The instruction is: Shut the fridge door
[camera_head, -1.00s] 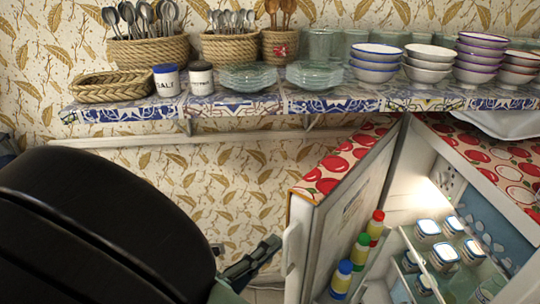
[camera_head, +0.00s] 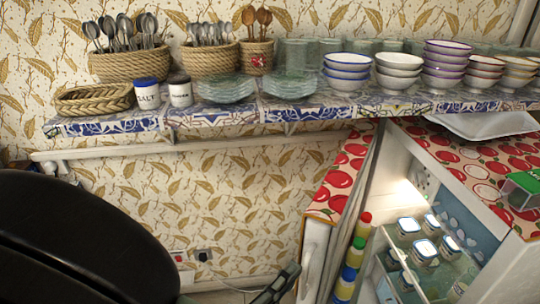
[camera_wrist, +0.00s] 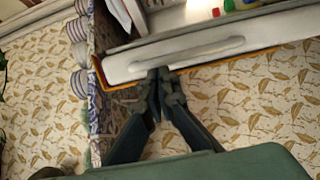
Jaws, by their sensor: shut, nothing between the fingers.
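The fridge door (camera_head: 336,184) stands open, its top covered in a red apple pattern. It hinges at the left of the lit fridge body (camera_head: 470,165), and colourful bottles (camera_head: 350,265) stand on its inner side. In the wrist view the white door edge (camera_wrist: 120,68) with a long handle recess (camera_wrist: 190,52) lies across the top. My gripper (camera_wrist: 159,73) is shut and empty, its fingertips overlapping the door's orange-trimmed edge; I cannot tell if they touch. In the head view only part of my gripper (camera_head: 280,283) shows, low and left of the door.
A tiled shelf (camera_head: 225,117) with baskets, jars, glass plates and stacked bowls runs along the wall above the door. White-lidded jars (camera_head: 425,250) stand inside the fridge. A white tray (camera_head: 485,125) and a green item (camera_head: 522,188) are on the fridge top.

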